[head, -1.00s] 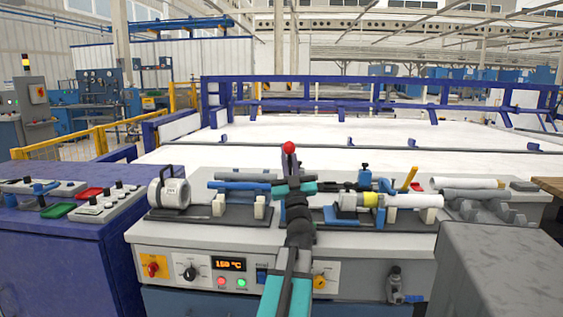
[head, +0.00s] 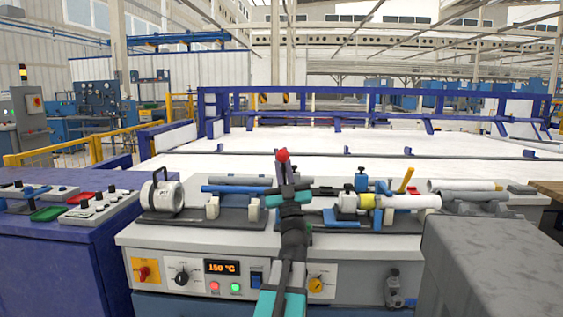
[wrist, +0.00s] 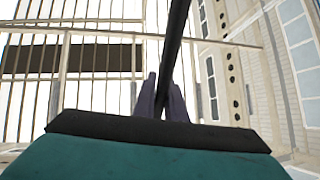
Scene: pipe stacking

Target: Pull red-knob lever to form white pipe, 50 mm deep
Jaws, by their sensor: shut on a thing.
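The red knob (head: 283,155) tops the lever at the middle of the bench in the head view. My gripper (head: 283,168) is at the lever just below the knob. In the wrist view, the two fingers of my gripper (wrist: 163,95) are closed around the dark lever bar (wrist: 174,45), which runs up out of the picture. The white pipe (head: 415,202) lies level on the right half of the bench, its left end at a yellow ring (head: 367,201) and a grey fixture (head: 348,202). My arm hides the lever's base and the middle of the fixture.
The bench front (head: 170,262) carries a display reading 150 °C, knobs and buttons. A blue control cabinet (head: 60,255) stands left and a grey block (head: 490,265) front right. More pipes (head: 460,186) lie on a rack at the right. A white flat surface is behind.

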